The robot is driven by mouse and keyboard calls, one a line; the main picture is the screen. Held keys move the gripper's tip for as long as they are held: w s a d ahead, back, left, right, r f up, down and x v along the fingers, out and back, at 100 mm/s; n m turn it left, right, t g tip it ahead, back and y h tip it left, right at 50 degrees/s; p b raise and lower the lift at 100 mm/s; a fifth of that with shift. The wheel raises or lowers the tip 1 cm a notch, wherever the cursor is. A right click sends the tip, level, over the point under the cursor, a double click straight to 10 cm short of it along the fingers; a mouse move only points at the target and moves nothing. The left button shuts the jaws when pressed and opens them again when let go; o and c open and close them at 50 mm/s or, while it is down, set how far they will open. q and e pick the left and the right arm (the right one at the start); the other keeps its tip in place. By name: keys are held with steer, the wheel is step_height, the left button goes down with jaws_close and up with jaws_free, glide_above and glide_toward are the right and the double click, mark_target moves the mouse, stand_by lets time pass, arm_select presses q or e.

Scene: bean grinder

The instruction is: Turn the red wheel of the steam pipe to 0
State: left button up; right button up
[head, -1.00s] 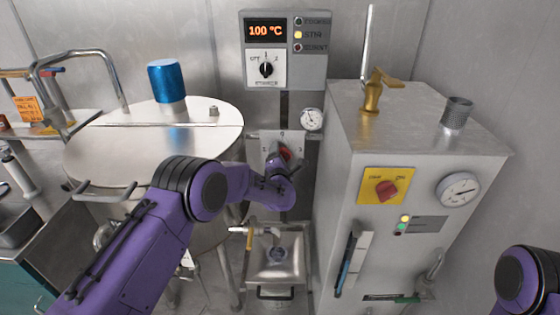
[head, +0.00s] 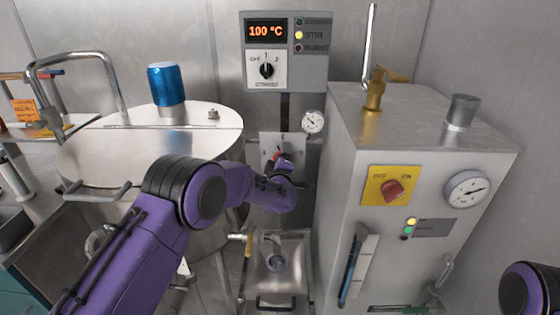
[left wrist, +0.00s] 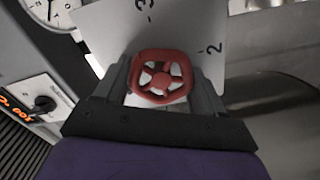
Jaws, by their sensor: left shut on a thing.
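The red wheel (left wrist: 161,77) sits in front of a pale plate (left wrist: 178,30) marked 3 and 2 in the left wrist view. My left gripper (left wrist: 162,88) has its fingers on both sides of the wheel and is shut on it. The plate (head: 270,144) also shows there, below the control box. I cannot tell which number the wheel points to. My right gripper is out of view.
A control box (head: 288,50) reads 100 °C. A small gauge (head: 312,122) is beside the plate. A metal cabinet (head: 350,190) with a red switch (head: 393,190) stands to the right. A steel tank (head: 140,150) with a blue cap (head: 166,84) is to the left.

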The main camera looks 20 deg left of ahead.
arm_select(q)
steer(key=shift+d+f+m, duration=0.1)
steer(key=shift+d+m, duration=0.05)
steer(key=shift+m, duration=1.85)
steer(key=shift+f, duration=0.1)
steer(key=o, duration=1)
steer(key=shift+c, duration=0.2)
steer(key=b+v, duration=0.2)
steer(key=v, duration=0.8)
steer(key=shift+s, duration=0.3)
steer(key=shift+d, duration=0.1)
